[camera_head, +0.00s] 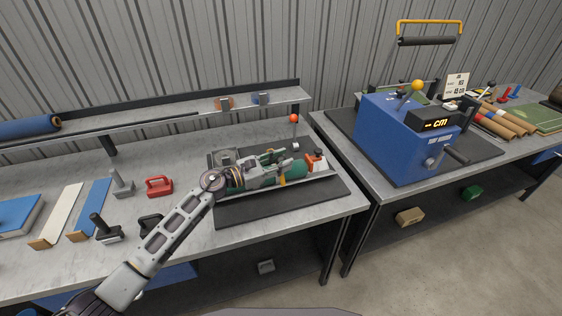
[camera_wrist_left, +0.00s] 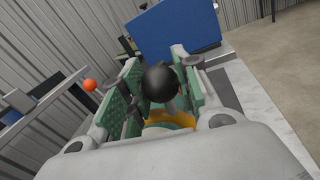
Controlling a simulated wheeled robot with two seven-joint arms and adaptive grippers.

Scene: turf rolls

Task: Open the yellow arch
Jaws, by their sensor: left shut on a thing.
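My left gripper (camera_head: 290,158) is over the fixture on the left table. In the left wrist view its two green-padded fingers (camera_wrist_left: 165,88) stand either side of a round black knob (camera_wrist_left: 160,82) and are shut on it. A curved yellow piece, which looks like the yellow arch (camera_wrist_left: 170,118), shows just below the knob, partly hidden by the fingers and gripper body. In the head view a small bit of yellow (camera_head: 282,181) shows under the gripper. A green roll (camera_head: 298,169) lies beneath, partly covered. My right gripper is not in view.
A lever with an orange ball (camera_head: 294,118) stands behind the fixture. An orange-red and white part (camera_head: 316,161) sits at its right end. The blue machine (camera_head: 392,140) stands on the right table. A red handled tool (camera_head: 159,186) lies left of the fixture.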

